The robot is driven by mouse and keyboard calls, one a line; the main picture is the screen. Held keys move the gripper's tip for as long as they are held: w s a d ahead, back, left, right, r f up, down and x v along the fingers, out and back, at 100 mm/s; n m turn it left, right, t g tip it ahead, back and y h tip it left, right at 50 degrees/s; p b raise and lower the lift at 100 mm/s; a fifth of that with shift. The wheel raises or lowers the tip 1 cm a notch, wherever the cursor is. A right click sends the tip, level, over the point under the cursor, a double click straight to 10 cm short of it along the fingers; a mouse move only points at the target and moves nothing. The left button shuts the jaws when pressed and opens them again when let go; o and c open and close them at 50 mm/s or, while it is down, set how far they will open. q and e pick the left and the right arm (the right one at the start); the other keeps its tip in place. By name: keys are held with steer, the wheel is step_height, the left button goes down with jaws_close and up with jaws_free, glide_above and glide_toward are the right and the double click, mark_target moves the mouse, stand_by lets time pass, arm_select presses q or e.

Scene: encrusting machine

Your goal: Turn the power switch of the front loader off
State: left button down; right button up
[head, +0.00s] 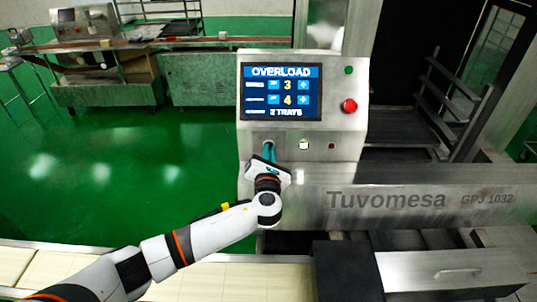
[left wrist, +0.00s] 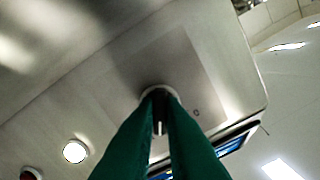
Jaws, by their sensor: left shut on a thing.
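The front loader is a steel machine marked Tuvomesa (head: 385,201). Its upright panel has a lit screen (head: 281,92) reading "OVERLOAD", the numbers 3 and 4, and "2 TRAYS". My left gripper (head: 268,147) is at the panel's lower left, below the screen, with its green fingers pointing at the panel. In the left wrist view the fingers (left wrist: 160,108) are closed around the small dark power switch (left wrist: 158,91), which has a pale round rim. My right gripper is not in view.
A white button (head: 304,145) and a small red one (head: 331,146) sit right of the switch. A big red button (head: 349,106) and a green one (head: 348,70) are higher up. A pale conveyor (head: 215,279) runs in front. Open green floor lies left.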

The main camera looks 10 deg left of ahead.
arm_select(q)
steer(key=n+b, duration=0.1)
steer(key=n, duration=0.2)
steer(key=shift+f+n, duration=0.15)
steer(key=shift+n, duration=0.25)
steer(key=n+b, duration=0.1)
steer(key=n, duration=0.2)
steer(key=shift+n, duration=0.3)
steer(key=n+b, duration=0.2)
steer(key=n, duration=0.3)
steer(key=shift+b, duration=0.3)
steer(key=shift+n+b, duration=0.55)
steer(key=shift+n, duration=0.75)
steer(key=c, duration=1.5)
jaws_free()
steer(key=shift+s+d+b, duration=0.35)
steer(key=shift+s+d, duration=0.05)
steer(key=shift+s, duration=1.55)
steer(key=shift+s+d+b, duration=0.3)
steer(key=shift+s+d, duration=0.1)
steer(key=shift+s, duration=1.6)
steer(key=shift+s+d+b, duration=0.35)
steer(key=shift+s+d, duration=0.05)
steer(key=shift+s, duration=1.55)
